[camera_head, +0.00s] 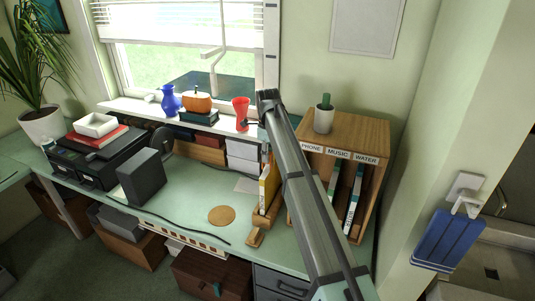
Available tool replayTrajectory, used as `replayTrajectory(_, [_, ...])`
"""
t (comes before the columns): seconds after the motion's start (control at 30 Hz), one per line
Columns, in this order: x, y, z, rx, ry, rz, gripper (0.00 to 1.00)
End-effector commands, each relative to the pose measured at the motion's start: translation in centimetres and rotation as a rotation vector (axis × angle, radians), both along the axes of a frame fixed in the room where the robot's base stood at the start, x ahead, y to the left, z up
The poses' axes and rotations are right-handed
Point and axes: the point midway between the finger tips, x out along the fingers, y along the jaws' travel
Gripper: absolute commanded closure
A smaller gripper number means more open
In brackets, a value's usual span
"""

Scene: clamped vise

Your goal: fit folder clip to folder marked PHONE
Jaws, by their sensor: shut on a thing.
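A label reading PHONE (312,148) is on the left of the front edge of a wooden shelf unit (361,130). The labels MUSIC (338,153) and WATER (365,159) follow to its right. My arm covers most of the space under PHONE. White-and-teal folders (353,197) stand upright in the compartments to the right. A yellow-edged folder (264,187) stands in a wooden holder (265,216) left of my arm. My arm rises from the lower right to a bend near the red vase. My gripper is hidden, and I cannot make out a folder clip.
A red vase (241,112), orange pumpkin (197,102) and blue vase (170,99) line the window sill. A potted cactus (324,118) tops the shelf unit. A round cork mat (221,215) lies on the green desk (190,188), with clear room around it.

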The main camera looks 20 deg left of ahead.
Motion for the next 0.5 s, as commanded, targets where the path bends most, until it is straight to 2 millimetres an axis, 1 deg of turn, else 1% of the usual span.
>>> replayTrajectory(0.5, [0.0, 0.0, -1.3, 0.000, 0.000, 0.000, 1.00])
